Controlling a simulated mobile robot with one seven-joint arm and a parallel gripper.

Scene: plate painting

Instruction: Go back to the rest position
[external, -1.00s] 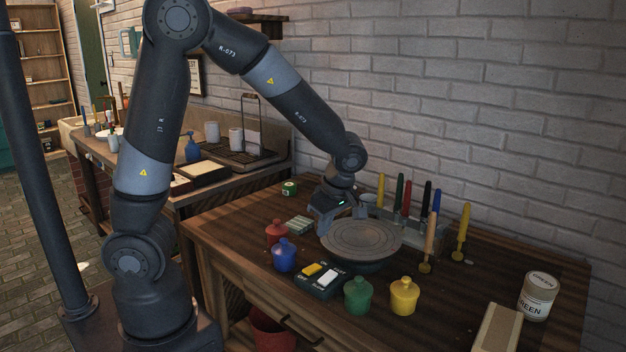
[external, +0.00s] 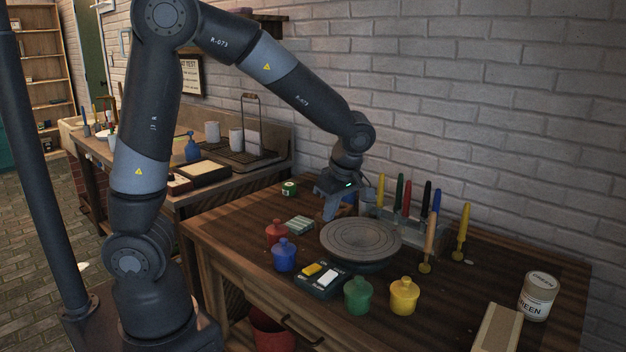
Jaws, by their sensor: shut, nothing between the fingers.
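My gripper (external: 330,212) is shut and empty. It hangs above the back left of the round grey turntable (external: 361,240), over the wooden workbench (external: 215,228). It looks apart from the turntable. My arm arches over from the left, and the wrist points down. The turntable top is bare.
Lidded pots in red (external: 276,234), blue (external: 285,256), green (external: 358,295) and yellow (external: 404,296) stand around the turntable. A switch box (external: 322,280) sits in front. Upright colored-handled tools (external: 406,198) stand behind right. A labelled can (external: 538,296) is at far right, and a brick wall behind.

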